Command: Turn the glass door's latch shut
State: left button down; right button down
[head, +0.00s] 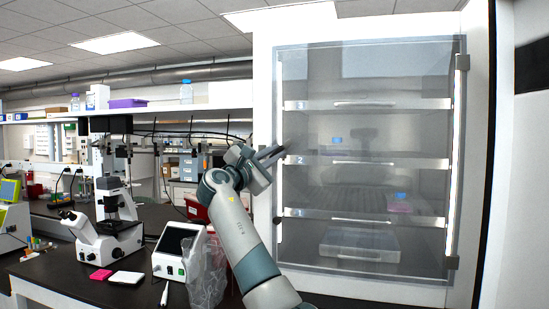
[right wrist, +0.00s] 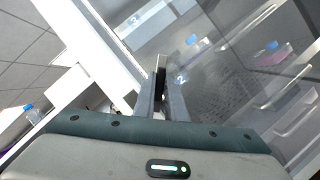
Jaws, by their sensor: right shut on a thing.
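The glass door (head: 365,185) stands at the right in the head view and covers the shelves of the white cabinet. It looks closed or nearly so. My right gripper (head: 274,154) is at the door's left edge, about level with the middle shelf. In the right wrist view my right gripper (right wrist: 162,88) has its fingers shut on a thin upright piece, the latch (right wrist: 162,63). The fingers hide most of the latch, so its exact angle cannot be told. My left gripper is not in view.
Behind the glass are several shelves with a pink item (head: 400,206) and a clear tray (head: 360,244). A microscope (head: 105,225), a white device (head: 178,252) and a clear bag (head: 205,270) stand on the dark bench at left, close to my right arm.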

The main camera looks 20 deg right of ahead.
jog(key=m, duration=0.1)
jog(key=m+g+p, duration=0.1)
jog(key=m, duration=0.1)
jog(key=shift+r, duration=0.25)
jog(key=m+g+p, duration=0.1)
jog(key=m, duration=0.2)
jog(key=shift+f+m+g+y+p, duration=0.1)
jog(key=shift+m+g+y+p, duration=0.65)
jog(key=shift+m, duration=0.95)
jog(key=c, duration=1.8)
grip_release()
jog(key=shift+f, duration=0.1)
